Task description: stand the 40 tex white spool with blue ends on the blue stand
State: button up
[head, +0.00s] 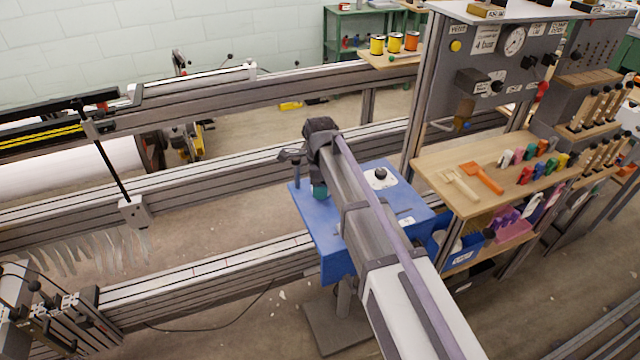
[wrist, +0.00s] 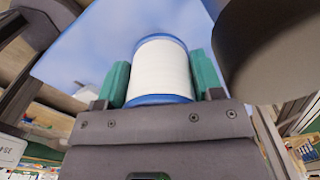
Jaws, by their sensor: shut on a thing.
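My gripper (wrist: 160,78) is shut on the white spool with blue ends (wrist: 161,68), its green finger pads on both sides of it. The spool's blue rims show at both ends in the wrist view. The blue stand (wrist: 88,50) fills much of the background there. In the head view, the blue stand (head: 335,262) is near the middle, and my gripper (head: 319,190) is over its left part. My arm hides the spool in that view. I cannot tell whether the spool touches the stand.
A white plate with a black knob (head: 380,177) sits at the stand's back right. To the right is a wooden bench (head: 450,165) with an orange tool (head: 482,178) and several coloured clips. Yellow and orange spools (head: 394,43) stand on a shelf behind. Metal rails (head: 220,265) run left of the stand.

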jog(key=shift+f, duration=0.15)
dwell(0.4)
jog(key=o, duration=1)
notch_tip(320, 180, up, 11)
jog(key=p, duration=1.1)
jog(key=shift+f, duration=0.1)
